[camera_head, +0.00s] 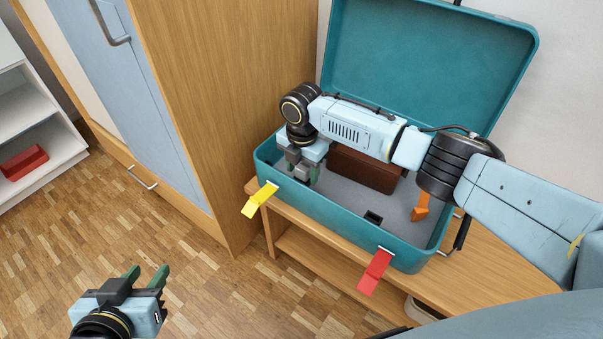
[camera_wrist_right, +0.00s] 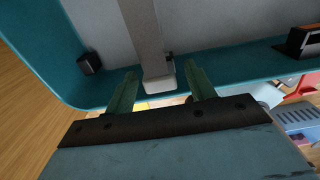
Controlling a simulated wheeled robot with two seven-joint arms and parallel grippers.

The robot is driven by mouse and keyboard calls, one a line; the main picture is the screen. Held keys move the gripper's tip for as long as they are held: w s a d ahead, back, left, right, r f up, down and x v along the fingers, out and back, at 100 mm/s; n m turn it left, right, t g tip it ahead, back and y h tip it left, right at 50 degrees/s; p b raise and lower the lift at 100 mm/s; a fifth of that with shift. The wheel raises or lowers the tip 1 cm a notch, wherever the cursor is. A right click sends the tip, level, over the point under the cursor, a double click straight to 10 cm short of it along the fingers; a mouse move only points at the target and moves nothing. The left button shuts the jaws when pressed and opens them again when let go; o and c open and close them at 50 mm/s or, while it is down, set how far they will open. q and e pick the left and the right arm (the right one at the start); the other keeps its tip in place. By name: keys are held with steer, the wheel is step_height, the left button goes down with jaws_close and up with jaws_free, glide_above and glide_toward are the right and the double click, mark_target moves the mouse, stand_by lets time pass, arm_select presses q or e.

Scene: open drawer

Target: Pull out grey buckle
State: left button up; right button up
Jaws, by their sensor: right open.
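The grey buckle (camera_wrist_right: 150,40) shows in the wrist view as a light grey bar with a pale end between my right gripper's fingers. My right gripper (camera_head: 302,176) is over the left end of the open teal case (camera_head: 340,216). Its green fingers are open in the wrist view (camera_wrist_right: 161,80), one on each side of the bar, with gaps visible. In the head view the gripper and wrist hide the buckle. My left gripper (camera_head: 147,279) is open and empty at the lower left, over the floor.
A brown box (camera_head: 365,170), an orange piece (camera_head: 420,209) and a small black holder (camera_head: 373,217) are in the case. Yellow (camera_head: 259,200) and red (camera_head: 375,272) latches hang at its front. A wooden cabinet (camera_head: 220,90) stands close on the left. The case sits on a wooden bench (camera_head: 490,262).

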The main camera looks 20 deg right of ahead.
mark_target(302, 168)
steer(key=shift+p, duration=0.65)
stand_by(0.6)
steer(key=shift+c, duration=0.2)
jaws_close()
steer(key=shift+r, duration=0.15)
steer(key=shift+r+p, duration=2.85)
steer(key=shift+p, duration=0.45)
